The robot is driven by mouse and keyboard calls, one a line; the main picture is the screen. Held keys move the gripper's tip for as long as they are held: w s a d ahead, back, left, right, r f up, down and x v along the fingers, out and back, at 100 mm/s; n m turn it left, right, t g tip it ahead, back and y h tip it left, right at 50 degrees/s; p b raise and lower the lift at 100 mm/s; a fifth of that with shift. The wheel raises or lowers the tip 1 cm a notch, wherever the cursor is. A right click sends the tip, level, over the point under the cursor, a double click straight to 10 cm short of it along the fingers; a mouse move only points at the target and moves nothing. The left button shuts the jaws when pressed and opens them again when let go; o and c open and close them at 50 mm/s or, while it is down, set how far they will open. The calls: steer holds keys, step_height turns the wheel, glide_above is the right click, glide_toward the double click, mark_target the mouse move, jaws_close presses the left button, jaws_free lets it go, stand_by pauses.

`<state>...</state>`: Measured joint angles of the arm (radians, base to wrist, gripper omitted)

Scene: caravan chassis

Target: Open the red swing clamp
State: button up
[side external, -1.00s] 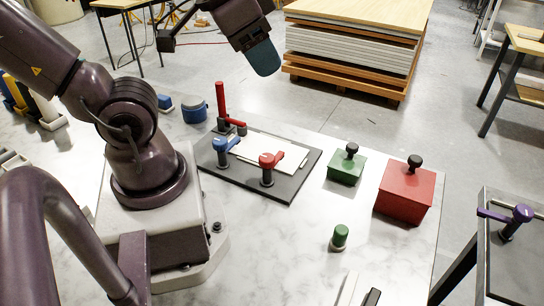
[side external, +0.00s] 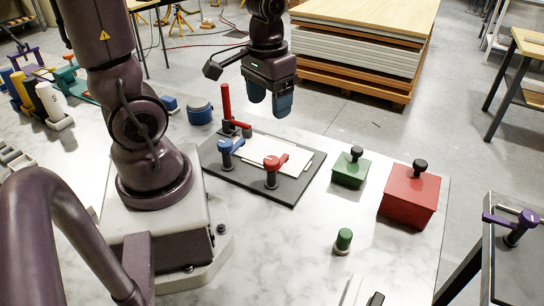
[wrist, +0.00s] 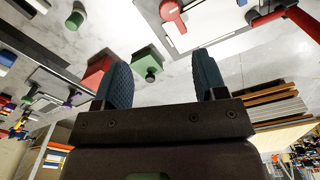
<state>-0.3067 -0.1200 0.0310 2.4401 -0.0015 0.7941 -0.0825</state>
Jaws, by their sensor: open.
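The red swing clamp (side external: 272,168) stands on the near side of a dark base plate (side external: 247,181), its red arm pointing right over a white sheet (side external: 290,162). It also shows at the top of the wrist view (wrist: 172,14). A blue swing clamp (side external: 228,150) stands to its left on the same plate. A red clamp with an upright handle (side external: 227,103) is at the plate's far left corner. My gripper (side external: 269,98) is open and empty, pointing down, well above the plate's far side and apart from the clamps. Its two fingers show in the wrist view (wrist: 163,75).
To the plate's right are a green block (side external: 350,172) and a larger red block (side external: 408,200), both with black knobs. A green-topped peg (side external: 343,240) stands nearer.

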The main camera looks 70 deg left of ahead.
mark_target(272, 159)
steer(key=f, duration=0.5)
steer(key=a+f+n, duration=0.1)
steer(key=f, duration=0.4)
steer(key=w+a+f+n, duration=0.1)
steer(key=f, duration=0.5)
steer(key=shift+c, duration=0.4)
jaws_close()
